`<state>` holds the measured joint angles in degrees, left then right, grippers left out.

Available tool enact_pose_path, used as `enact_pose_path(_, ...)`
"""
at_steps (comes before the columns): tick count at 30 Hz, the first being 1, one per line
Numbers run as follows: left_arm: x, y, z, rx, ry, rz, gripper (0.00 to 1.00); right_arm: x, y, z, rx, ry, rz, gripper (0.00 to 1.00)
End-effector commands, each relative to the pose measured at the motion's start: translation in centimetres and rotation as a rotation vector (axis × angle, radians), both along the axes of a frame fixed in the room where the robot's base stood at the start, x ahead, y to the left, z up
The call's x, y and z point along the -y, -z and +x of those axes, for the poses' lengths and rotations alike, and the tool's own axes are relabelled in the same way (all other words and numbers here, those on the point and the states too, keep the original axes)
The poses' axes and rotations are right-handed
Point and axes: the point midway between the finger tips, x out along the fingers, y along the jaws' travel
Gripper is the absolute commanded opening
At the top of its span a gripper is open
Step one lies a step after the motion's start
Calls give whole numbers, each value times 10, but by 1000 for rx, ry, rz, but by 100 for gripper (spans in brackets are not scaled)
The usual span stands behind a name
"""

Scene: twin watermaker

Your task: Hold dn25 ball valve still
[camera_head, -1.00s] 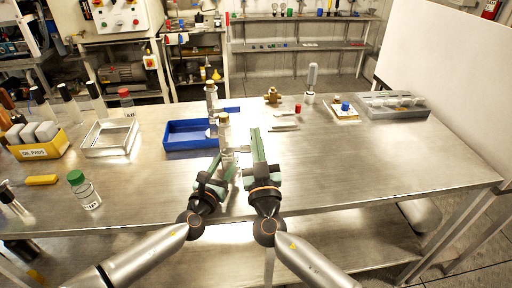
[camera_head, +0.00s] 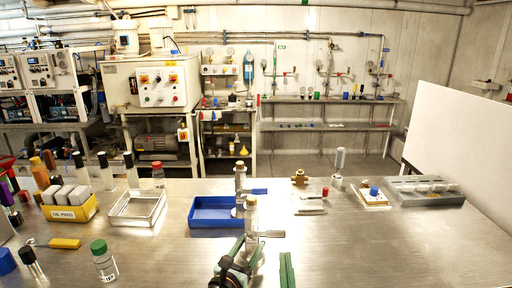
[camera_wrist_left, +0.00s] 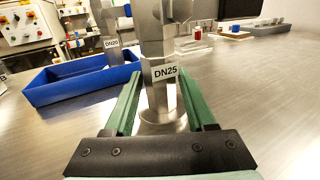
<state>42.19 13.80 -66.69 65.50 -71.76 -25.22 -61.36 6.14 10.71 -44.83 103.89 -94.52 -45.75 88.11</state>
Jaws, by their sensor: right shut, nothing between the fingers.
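The DN25 ball valve, a silver upright fitting with a DN25 label, stands on the steel bench in the head view (camera_head: 251,216) and fills the middle of the left wrist view (camera_wrist_left: 162,95). My left gripper (camera_head: 247,248) has its green fingers on either side of the valve's lower part; it also shows in the left wrist view (camera_wrist_left: 163,105). Small gaps show between fingers and valve, so it looks open around it. My right gripper (camera_head: 287,262) is shut and empty, just right of the valve, at the bottom of the head view.
A blue tray (camera_head: 193,218) stands left of the valve, with a DN20 valve (camera_head: 240,181) behind. A brass fitting (camera_head: 299,177), a red-capped part (camera_head: 325,192) and a grey tray (camera_head: 460,199) lie further right. A green-capped bottle (camera_head: 103,262) is front left. The bench's right front is clear.

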Motion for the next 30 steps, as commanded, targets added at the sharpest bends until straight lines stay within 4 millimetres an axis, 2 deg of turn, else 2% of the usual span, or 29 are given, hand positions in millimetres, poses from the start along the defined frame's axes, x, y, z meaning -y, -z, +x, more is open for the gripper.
enact_pose_path(1,0,0,0,0,0,0,63,0,0,0,0,0,0,0)
enact_pose_path(6,0,0,0,0,0,0,81,0,0,0,0,0,0,0)
enact_pose_path(17,-2,0,-4,-1,0,-2,81,0,0,0,0,0,0,0)
enact_pose_path(23,-11,1,-23,-3,1,-1,81,0,0,0,0,0,0,0)
enact_pose_path(30,-28,1,-60,-2,0,0,81,0,0,0,0,0,0,0)
